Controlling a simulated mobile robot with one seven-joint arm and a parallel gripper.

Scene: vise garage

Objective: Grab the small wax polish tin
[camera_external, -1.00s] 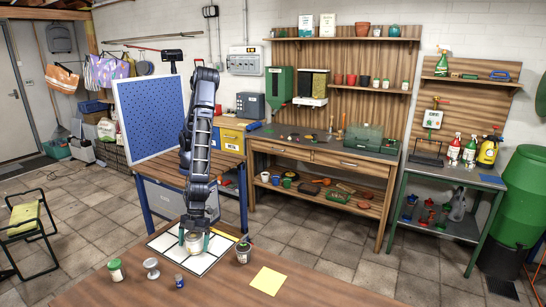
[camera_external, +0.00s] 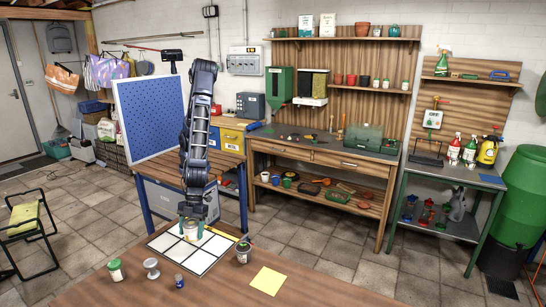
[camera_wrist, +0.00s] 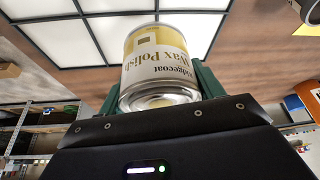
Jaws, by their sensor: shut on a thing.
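The small wax polish tin (camera_external: 191,231) is pale with a cream label. In the wrist view the tin (camera_wrist: 157,66) shows the words "Wax Polish" upside down, with its metal rim towards the camera. My gripper (camera_external: 192,226) is shut on the tin, with one green finger on either side of it. The gripper holds the tin over the white gridded panel (camera_external: 205,259) on the wooden table. The tin's underside and its gap from the panel are hard to judge.
On the near table (camera_external: 225,286) stand a white and green jar (camera_external: 116,270), a grey stemmed piece (camera_external: 151,268), a small blue bottle (camera_external: 179,281) and a dark-topped cup (camera_external: 243,253). A yellow sheet (camera_external: 268,280) lies flat at right. The table's right part is clear.

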